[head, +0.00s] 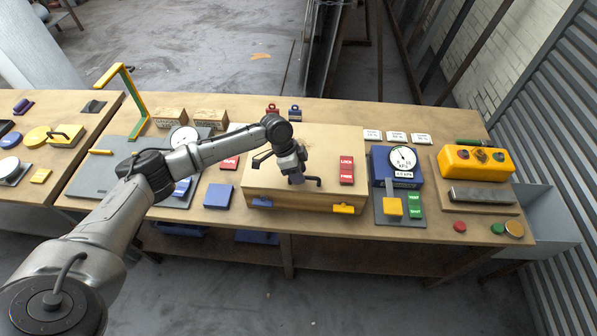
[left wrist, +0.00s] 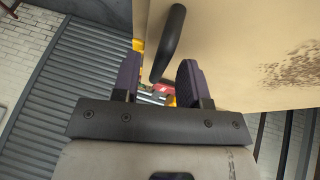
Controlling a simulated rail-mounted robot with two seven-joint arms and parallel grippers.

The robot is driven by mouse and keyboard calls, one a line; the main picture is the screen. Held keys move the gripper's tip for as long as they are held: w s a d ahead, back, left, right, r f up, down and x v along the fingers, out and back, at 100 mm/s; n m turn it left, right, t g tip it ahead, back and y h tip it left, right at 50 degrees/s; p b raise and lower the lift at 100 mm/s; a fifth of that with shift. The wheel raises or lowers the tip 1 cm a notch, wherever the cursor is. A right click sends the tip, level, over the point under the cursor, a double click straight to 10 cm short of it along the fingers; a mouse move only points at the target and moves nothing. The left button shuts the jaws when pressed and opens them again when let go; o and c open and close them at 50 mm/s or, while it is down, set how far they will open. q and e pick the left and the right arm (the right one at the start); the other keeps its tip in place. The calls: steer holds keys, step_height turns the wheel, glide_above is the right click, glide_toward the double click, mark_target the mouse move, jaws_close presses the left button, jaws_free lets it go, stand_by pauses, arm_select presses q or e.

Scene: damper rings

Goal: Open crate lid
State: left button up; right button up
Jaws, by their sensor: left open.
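The wooden crate (head: 270,203) stands near the front edge of the bench, and its lid (head: 325,165) looks closed. A yellow latch (head: 343,209) is on its front face. A black bar handle (head: 314,182) is on the lid near the front. My left gripper (head: 297,180) points down at the handle and hides part of it. In the left wrist view, the open fingers (left wrist: 158,82) have the handle (left wrist: 170,42) between them, beside the tan lid (left wrist: 235,50). I cannot tell if they touch it. My right gripper is not in view.
A red LOCK/FREE plate (head: 346,170) lies on the crate's right side. A blue gauge box (head: 395,167) and a yellow box (head: 476,161) stand to the right. A blue block (head: 218,196) lies to the left. A yellow-green arch (head: 128,100) rises at the back left.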

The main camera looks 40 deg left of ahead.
arm_select(q)
steer(key=shift+c, duration=0.5)
jaws_close()
